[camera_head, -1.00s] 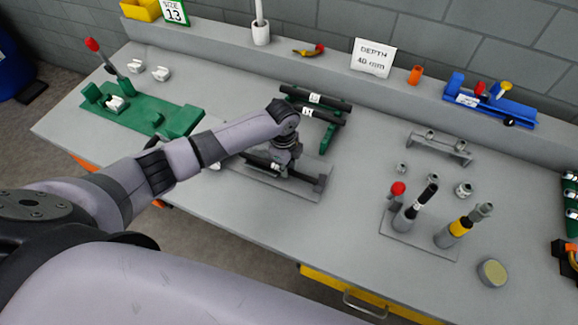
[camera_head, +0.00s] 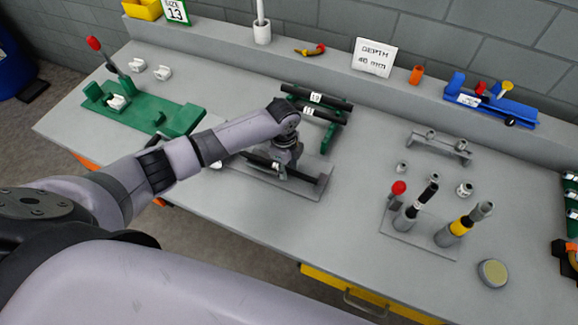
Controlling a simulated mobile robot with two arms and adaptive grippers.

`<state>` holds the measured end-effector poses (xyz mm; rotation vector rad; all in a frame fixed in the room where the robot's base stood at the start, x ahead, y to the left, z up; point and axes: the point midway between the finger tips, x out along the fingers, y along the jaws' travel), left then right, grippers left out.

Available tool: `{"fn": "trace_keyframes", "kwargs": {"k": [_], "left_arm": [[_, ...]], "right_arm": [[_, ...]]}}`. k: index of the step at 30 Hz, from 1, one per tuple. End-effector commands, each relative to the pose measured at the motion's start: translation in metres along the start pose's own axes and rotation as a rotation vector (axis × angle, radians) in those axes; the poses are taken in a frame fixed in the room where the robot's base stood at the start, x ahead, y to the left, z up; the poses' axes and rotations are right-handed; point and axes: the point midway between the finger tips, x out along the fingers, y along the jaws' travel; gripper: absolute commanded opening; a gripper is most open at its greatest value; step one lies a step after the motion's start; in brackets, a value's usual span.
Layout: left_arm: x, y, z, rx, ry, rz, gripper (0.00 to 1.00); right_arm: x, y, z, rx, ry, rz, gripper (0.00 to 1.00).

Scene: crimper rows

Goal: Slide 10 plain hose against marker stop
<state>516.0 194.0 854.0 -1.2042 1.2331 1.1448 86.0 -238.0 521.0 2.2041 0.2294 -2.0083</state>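A black hose (camera_head: 262,161) with a white label lies along a grey tray-like fixture (camera_head: 300,188) in the middle of the table. A raised end block (camera_head: 322,182), perhaps the marker stop, stands at the fixture's right end. I cannot tell whether the hose touches it. My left gripper (camera_head: 284,164) points down over the hose's middle. The wrist hides its fingers, so I cannot tell whether they grip the hose. Two more black hoses (camera_head: 335,103) with white labels rest on a green rack (camera_head: 328,140) just behind. My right gripper is out of view.
A green fixture with a red-knobbed lever (camera_head: 150,110) stands at left. A blue tool (camera_head: 495,105) and a "DEPTH" sign (camera_head: 374,57) are on the back ledge. Tools stand on a grey plate (camera_head: 412,236) at right, near metal fittings (camera_head: 464,190). The table between is clear.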

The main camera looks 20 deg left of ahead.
Motion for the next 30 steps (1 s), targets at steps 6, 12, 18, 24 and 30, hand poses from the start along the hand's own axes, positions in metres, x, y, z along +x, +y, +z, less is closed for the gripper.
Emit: {"fn": "trace_keyframes", "kwargs": {"k": [6,12,18,24,30], "left_arm": [[-0.025,-0.007,0.021,-0.021,-0.042,-0.016,0.38],[-0.066,-0.005,0.008,-0.009,-0.025,-0.012,0.38],[-0.102,-0.002,-0.002,-0.002,-0.014,-0.006,0.38],[-0.12,-0.001,-0.006,0.001,-0.009,-0.001,0.38],[-0.122,-0.001,-0.007,0.002,-0.008,0.0,0.38]], "right_arm": [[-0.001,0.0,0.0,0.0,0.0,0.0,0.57],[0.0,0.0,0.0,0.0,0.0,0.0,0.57],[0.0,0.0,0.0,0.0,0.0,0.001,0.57],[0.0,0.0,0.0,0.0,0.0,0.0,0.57],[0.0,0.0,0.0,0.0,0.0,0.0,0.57]]}}
